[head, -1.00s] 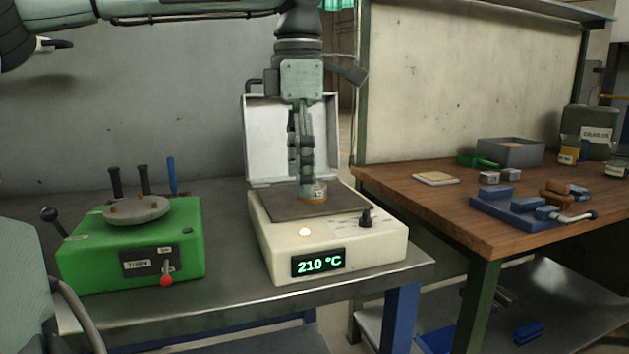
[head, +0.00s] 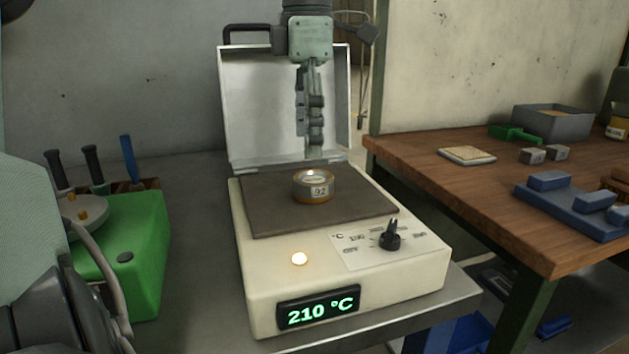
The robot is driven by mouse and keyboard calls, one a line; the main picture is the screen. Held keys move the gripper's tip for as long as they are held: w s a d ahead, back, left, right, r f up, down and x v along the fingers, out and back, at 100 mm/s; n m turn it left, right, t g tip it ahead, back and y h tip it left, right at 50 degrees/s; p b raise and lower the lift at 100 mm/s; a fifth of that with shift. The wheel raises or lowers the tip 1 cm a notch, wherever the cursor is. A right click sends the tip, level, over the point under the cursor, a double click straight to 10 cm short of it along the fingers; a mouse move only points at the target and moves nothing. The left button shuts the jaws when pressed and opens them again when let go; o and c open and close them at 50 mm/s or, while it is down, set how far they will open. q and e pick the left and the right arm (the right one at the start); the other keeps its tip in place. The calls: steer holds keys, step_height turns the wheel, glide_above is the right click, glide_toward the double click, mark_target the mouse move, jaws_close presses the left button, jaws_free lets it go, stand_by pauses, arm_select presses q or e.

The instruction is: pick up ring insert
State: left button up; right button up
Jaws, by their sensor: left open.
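At the lower left is a dark part of an arm; no right gripper fingers show.
The heater's raised metal lid (head: 255,110) stands behind the plate. A green machine (head: 140,250) is at the left. A wooden bench (head: 450,190) at the right holds a blue fixture (head: 575,212), small blocks and a grey bin (head: 552,122).

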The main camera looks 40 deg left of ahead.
mark_target(313, 176)
arm_select(q)
steer(key=f, duration=0.2)
steer(key=d+f, duration=0.1)
steer(key=f, duration=0.2)
steer(key=shift+f, duration=0.5)
steer(key=shift+c, duration=1.6)
steer(key=c, duration=1.4)
jaws_close()
arm_select(e)
steer(key=shift+s+f, duration=0.85)
steer(key=shift+f, duration=0.15)
